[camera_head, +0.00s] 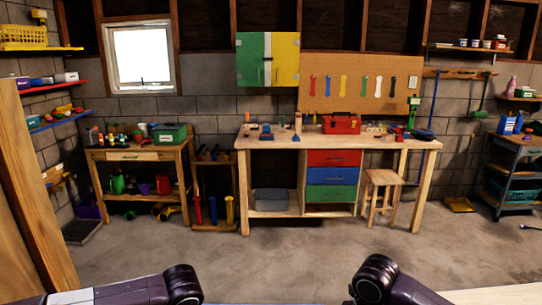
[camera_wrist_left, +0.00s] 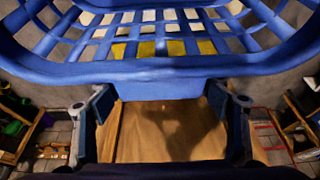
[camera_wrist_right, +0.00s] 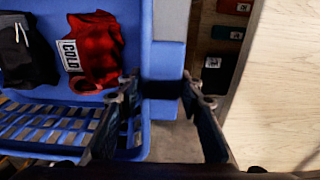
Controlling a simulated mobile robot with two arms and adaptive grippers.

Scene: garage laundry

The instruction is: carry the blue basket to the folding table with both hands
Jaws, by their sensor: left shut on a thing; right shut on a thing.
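The blue basket (camera_wrist_left: 165,70) has a lattice wall and fills the upper part of the left wrist view. My left gripper (camera_wrist_left: 170,98) is shut on a tab at its rim, a finger on each side. In the right wrist view the basket (camera_wrist_right: 146,60) shows at the left and centre. My right gripper (camera_wrist_right: 162,92) is shut on a similar blue tab. A red cloth item (camera_wrist_right: 95,45) with a COLD label and a dark garment (camera_wrist_right: 28,50) appear beside the blue rim. Both grippers are out of the head view. I cannot tell which surface is the folding table.
A pale wooden surface (camera_wrist_right: 280,80) lies right of my right gripper and enters the head view at bottom right (camera_head: 500,295). A long workbench (camera_head: 280,142) with a stool (camera_head: 383,180) stands against the back wall. Concrete floor (camera_head: 270,255) before it is clear.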

